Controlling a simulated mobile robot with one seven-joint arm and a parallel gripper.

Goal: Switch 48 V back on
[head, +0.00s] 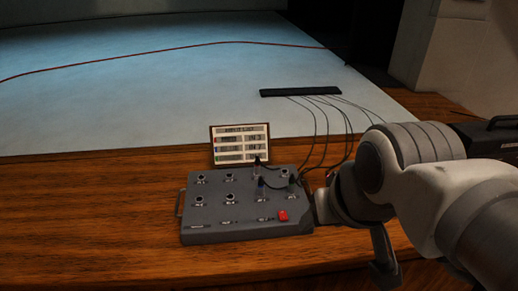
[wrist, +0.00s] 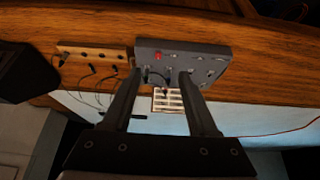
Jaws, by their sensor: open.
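The grey mixer box (head: 215,236) sits on the wooden desk in the head view, with rows of round sockets and a few plugged black leads. A red switch (head: 282,215) is at its front right; whether it is on or off is too small to tell. In the wrist view the mixer (wrist: 207,50) and red switch (wrist: 158,55) lie beyond the fingers. My gripper (wrist: 159,72) is open and empty, its fingers reaching toward the mixer's edge. In the head view my arm covers the area right of the mixer. No 48 V lettering is readable.
A label card (head: 240,145) stands behind the mixer. Thin cables run to a black strip (head: 300,92) on the pale surface. A wooden panel (wrist: 70,49) with several dark sockets lies beside the mixer in the wrist view. The desk left of the mixer is clear.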

